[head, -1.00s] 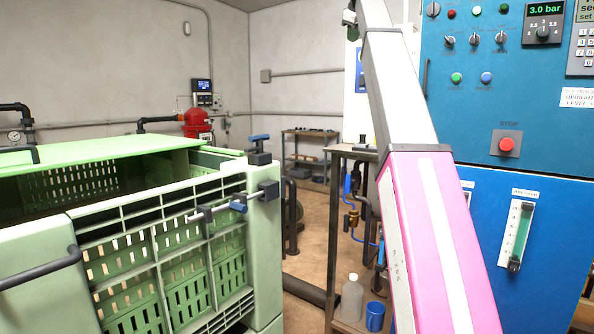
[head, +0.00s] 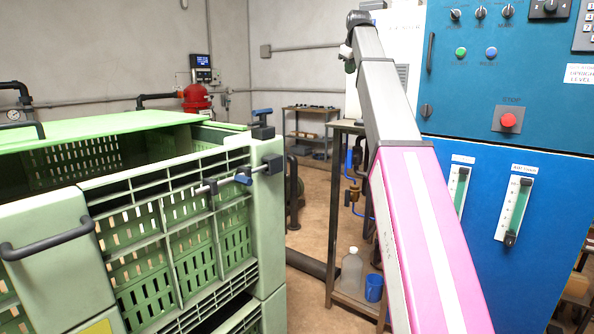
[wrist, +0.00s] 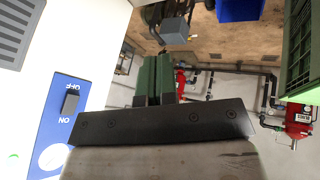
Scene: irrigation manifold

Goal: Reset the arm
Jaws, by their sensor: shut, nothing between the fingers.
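My gripper (wrist: 158,80) shows in the wrist view as two dark green fingers pressed together, with nothing between them. It hangs in free air, apart from any object. In the head view my arm rises up the picture, and its far end (head: 347,58) is small beside the white cabinet, with the fingers hard to make out. In the wrist view a white panel with a blue on/off switch plate (wrist: 72,115) is close on the left.
A blue control panel (head: 470,95) with a red stop button (head: 508,120) stands right. A bottle (head: 351,270) and blue cup (head: 374,287) sit on a low shelf. Open floor lies between.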

